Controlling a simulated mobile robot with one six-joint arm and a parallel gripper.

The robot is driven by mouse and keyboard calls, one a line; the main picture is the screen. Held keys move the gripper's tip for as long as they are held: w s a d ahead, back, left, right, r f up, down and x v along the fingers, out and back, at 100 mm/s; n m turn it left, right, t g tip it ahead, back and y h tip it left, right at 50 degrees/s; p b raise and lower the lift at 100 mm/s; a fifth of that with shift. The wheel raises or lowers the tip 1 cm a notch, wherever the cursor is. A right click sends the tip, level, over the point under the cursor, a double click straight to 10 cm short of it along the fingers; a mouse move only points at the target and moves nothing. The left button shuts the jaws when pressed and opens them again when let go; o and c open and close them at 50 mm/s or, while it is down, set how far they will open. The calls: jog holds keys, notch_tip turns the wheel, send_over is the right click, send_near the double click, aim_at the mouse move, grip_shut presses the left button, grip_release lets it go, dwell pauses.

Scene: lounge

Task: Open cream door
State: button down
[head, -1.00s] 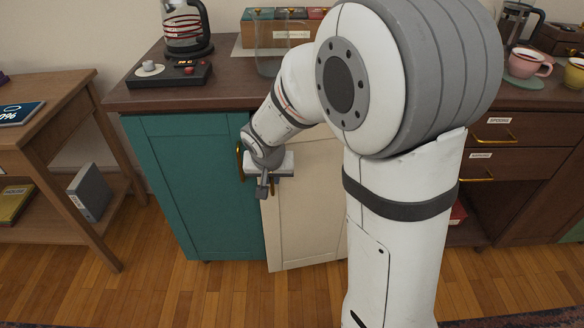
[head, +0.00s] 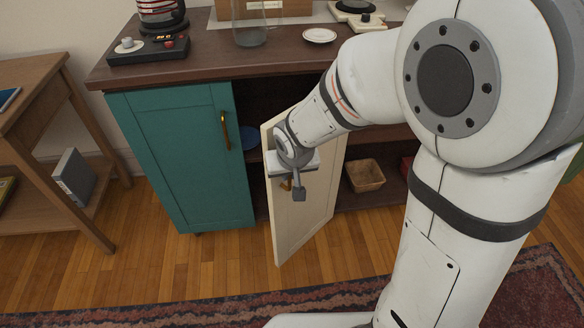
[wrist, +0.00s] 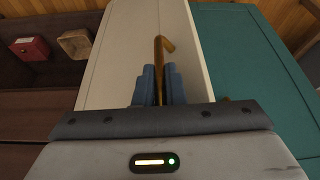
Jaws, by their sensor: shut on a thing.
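The cream door (head: 305,210) stands ajar, swung out from the cabinet front, with the dark interior showing behind it. My gripper (head: 293,188) is at the door's free edge, on its brass handle. In the wrist view, the blue-grey fingers of my gripper (wrist: 159,86) are shut around the brass handle (wrist: 162,48), whose bent end sticks out beyond them. The cream door also fills the middle of the wrist view (wrist: 120,60). Much of the handle is hidden by the fingers.
A closed teal door (head: 180,155) with its own brass handle is on the left. Inside the cabinet are a wicker basket (head: 365,175) and a blue dish (head: 250,135). A glass jar (head: 249,30) and a white plate (head: 319,36) stand on the countertop. A patterned rug (head: 180,312) lies in front.

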jog(key=shift+s+d, duration=0.15)
jog(key=shift+s, duration=0.05)
jog(key=c, duration=1.5)
grip_release()
jog(key=shift+w, duration=0.1)
jog(key=p+v, duration=0.2)
jog(key=v, duration=0.5)
jog(key=shift+r+p, duration=0.35)
